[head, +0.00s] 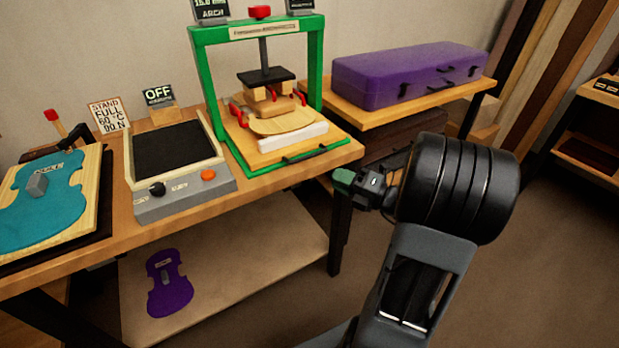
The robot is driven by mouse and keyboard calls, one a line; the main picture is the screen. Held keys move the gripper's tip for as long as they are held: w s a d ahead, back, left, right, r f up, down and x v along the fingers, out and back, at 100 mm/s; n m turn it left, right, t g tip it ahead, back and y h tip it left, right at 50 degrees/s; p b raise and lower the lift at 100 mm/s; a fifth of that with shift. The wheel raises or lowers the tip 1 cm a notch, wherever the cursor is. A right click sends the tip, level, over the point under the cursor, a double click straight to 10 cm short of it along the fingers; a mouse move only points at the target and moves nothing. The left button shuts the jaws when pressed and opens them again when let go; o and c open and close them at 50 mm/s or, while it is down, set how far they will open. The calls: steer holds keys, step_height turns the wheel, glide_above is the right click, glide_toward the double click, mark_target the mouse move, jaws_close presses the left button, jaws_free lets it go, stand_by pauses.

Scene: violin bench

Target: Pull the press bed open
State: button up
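The green press (200,80) stands at the right end of the wooden bench. Its bed (245,155) sits inside the green frame, with a dark handle (318,151) along the front edge. A violin-shaped wooden plate (285,123) with red clamps and wooden blocks rests on the bed, beside a white strip, under the dark press plate (266,76). My gripper (352,184) is in front of the bench, to the right of and below the handle, apart from it. It is seen side-on, and its finger gap is hidden.
A hot plate (176,150) with an OFF sign sits left of the press. A teal violin template (40,212) lies at the far left. A purple case (410,73) rests on a side table to the right. A bench leg (336,240) stands near my gripper. Open floor lies at right.

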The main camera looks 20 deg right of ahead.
mark_target(309, 156)
steer(key=w+a+m+b, duration=0.1)
steer(key=w, duration=0.3)
steer(key=w+a+m+t+h+b, duration=0.1)
steer(key=w, duration=0.3)
steer(key=w+a+m+t+b, duration=0.1)
steer(key=w+b, duration=0.1)
steer(key=w, duration=0.2)
steer(key=shift+a+r+h, duration=0.15)
steer(key=shift+r+h, duration=0.05)
steer(key=shift+h, duration=0.2)
steer(key=shift+m, duration=0.3)
steer(key=shift+s, duration=0.1)
jaws_close()
